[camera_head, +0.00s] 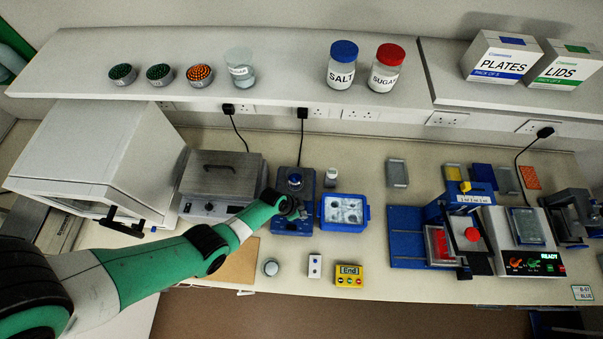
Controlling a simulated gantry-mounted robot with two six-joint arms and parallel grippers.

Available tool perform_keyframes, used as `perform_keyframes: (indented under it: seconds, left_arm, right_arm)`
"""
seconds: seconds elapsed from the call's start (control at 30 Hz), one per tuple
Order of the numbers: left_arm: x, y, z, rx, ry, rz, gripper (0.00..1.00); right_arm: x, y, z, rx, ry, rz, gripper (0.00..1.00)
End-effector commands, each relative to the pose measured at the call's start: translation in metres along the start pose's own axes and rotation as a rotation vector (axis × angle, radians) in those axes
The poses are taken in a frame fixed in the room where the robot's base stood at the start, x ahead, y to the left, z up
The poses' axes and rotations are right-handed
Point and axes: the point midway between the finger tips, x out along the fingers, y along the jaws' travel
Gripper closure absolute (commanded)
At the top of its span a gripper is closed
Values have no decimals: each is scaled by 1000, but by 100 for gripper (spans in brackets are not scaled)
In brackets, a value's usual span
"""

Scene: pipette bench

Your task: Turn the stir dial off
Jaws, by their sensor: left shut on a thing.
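The blue stirrer (306,180) stands on the bench near the middle, with a dark round piece with a blue top (295,181) on its upper part. My left arm reaches in from the lower left. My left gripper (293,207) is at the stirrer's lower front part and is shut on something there. The stir dial is hidden behind the gripper, so its setting cannot be seen. My right gripper is not in view.
A blue box (364,211) stands just right of the stirrer. A grey lidded bath (205,209) is on its left. A shelf (280,99) overhangs behind.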

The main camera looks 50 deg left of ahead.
Motion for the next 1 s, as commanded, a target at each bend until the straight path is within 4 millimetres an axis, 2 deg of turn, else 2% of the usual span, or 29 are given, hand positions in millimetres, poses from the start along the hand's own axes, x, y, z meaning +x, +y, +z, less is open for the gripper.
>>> perform_keyframes:
  seconds: [0.37, 1.0]
  left_arm:
    - [1, 3, -1, -324, 1, -137, 100]
    - [2, 5, -2, -859, -1, -357, 100]
  right_arm:
    - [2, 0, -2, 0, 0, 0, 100]
    - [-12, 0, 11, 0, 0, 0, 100]
